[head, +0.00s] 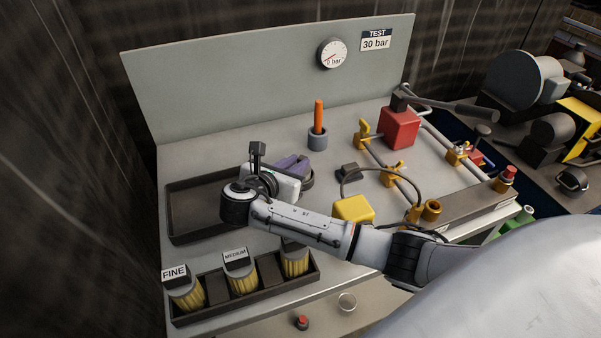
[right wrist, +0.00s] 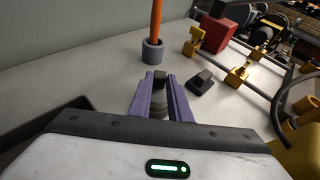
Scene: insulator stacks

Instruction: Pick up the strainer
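Pleated yellow strainer elements stand in a dark rack at the front left: one tagged FINE (head: 188,295), one tagged MEDIUM (head: 243,279), and one at the right end (head: 295,263) with no readable tag. My right gripper (head: 299,163) is over the bench behind the rack, its purple fingers pointing away from it. In the right wrist view, the fingers (right wrist: 161,90) stand apart on either side of a dark, round-bodied part (right wrist: 160,101). I cannot tell whether they touch it or what it is. Its edge shows beside the fingers in the head view (head: 308,182). My left gripper is out of view.
A dark empty tray (head: 185,222) lies left of the gripper. An orange-handled tool (head: 319,115) stands in a grey cup (head: 318,140) behind it. A dark block (head: 349,172), yellow clamps, rails and a red block (head: 398,128) lie to the right. A panel with a gauge rises behind.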

